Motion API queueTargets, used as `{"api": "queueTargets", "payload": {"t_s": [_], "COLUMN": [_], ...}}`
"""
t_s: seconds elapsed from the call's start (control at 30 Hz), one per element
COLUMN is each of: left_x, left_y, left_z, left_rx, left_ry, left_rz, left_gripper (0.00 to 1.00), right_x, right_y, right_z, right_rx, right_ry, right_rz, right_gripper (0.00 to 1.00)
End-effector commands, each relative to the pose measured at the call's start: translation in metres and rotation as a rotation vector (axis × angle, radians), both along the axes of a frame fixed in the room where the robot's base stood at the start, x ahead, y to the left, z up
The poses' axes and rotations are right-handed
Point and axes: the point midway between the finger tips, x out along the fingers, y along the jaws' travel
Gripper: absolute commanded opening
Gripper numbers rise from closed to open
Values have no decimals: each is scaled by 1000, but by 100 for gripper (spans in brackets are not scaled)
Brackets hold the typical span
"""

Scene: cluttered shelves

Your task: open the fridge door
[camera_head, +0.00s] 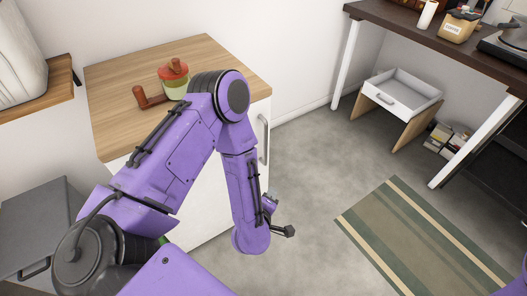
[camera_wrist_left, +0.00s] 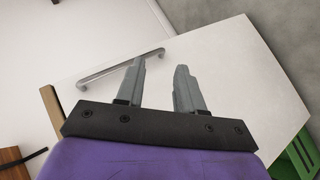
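The fridge looks like a low white cabinet under a wooden top (camera_head: 215,62). My left gripper (camera_head: 281,217) is low in front of this face, below the handle. In the left wrist view its two fingers (camera_wrist_left: 160,66) are apart with nothing between them. The left finger's tip overlaps the handle in the picture; I cannot tell whether they touch. My right gripper is not seen.
A red-lidded pot (camera_head: 173,79) stands on the wooden top. A green slatted object (camera_wrist_left: 297,155) is at the wrist view's lower right. A striped rug (camera_head: 420,240) and a small drawer unit (camera_head: 403,92) are to the right. Grey floor between is clear.

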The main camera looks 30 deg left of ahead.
Motion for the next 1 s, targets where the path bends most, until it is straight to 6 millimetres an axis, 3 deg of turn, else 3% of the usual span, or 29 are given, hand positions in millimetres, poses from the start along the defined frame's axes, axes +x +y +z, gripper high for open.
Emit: {"api": "queueTargets", "payload": {"t_s": [0.03, 0.13, 0.2, 0.3, 0.5, 1.0], "left_x": [37, 90, 109, 122, 127, 176], "left_y": [-4, 2, 14, 32, 51, 130], "left_z": [-28, -7, 8, 24, 40, 42], "left_rx": [-153, -512, -755, -1046, -1320, -1324], "left_ry": [-203, -627, -891, -1192, -1469, -1480], "left_rz": [140, 426, 597, 781, 944, 953], "left_gripper": [37, 37, 37, 37, 37, 37], "right_x": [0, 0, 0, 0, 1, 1], "right_y": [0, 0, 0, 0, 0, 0], "right_z": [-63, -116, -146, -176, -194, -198], "right_rx": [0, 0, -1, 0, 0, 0], "right_ry": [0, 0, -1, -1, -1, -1], "right_rz": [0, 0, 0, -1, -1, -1], "right_gripper": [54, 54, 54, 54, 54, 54]}}
